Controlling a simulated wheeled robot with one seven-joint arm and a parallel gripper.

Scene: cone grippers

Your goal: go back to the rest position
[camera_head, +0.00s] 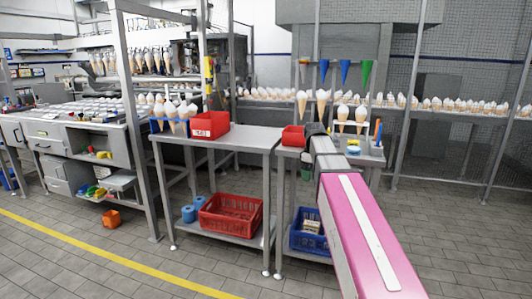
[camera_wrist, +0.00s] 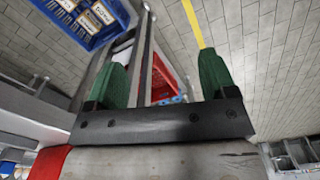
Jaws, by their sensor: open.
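My pink arm reaches forward in the head view over the right-hand table, and its end is by the small red bin (camera_head: 293,136). My gripper (camera_wrist: 164,80) shows in the wrist view with two green fingers spread wide apart and nothing between them. It points down toward the floor, with the tables' metal legs and shelf edges below. In the head view my gripper (camera_head: 306,172) is mostly hidden behind the arm; only a bit of green shows.
A larger red bin (camera_head: 209,126) stands on the left table (camera_head: 250,138). A red crate (camera_head: 231,215) and blue rolls (camera_head: 188,214) are on its lower shelf. A blue crate (camera_head: 309,232) is under the right table. Cones (camera_head: 323,104) stand behind. The floor at front left is clear.

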